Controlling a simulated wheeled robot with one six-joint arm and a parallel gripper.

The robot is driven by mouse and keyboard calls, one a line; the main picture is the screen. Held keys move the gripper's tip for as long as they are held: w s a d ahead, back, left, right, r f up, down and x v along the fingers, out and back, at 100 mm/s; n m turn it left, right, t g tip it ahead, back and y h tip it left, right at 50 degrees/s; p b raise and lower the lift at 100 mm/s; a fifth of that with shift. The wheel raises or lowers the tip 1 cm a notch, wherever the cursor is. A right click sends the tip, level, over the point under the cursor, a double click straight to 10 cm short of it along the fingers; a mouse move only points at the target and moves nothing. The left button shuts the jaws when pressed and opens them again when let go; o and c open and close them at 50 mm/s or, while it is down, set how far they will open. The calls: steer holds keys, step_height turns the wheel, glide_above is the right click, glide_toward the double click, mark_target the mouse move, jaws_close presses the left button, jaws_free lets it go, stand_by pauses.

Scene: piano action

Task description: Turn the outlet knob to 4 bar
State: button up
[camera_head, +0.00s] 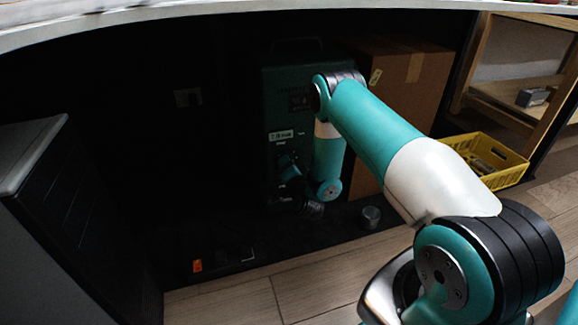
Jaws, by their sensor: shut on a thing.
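A dark green machine (285,85) with a top handle and a pale label stands in the shadow under the worktop. My arm reaches from the lower right, bends over at the elbow and comes down in front of the machine's right side. My gripper (284,182) is small and dark, against the machine's front below the label. It is shut on what appears to be the outlet knob, which the gripper and the shadow hide. The knob's scale and any pressure reading are too small and dark to read.
A cardboard box (425,90) stands right of the machine, and a yellow crate (503,165) is on the floor beyond it. A small metal cylinder (371,216) stands near the machine. A grey cabinet (35,155) is at left. The worktop edge (200,10) hangs above.

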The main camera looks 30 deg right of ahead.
steer(key=shift+f, duration=0.1)
stand_by(0.3)
steer(key=o, duration=0.9)
steer(key=shift+a, duration=0.1)
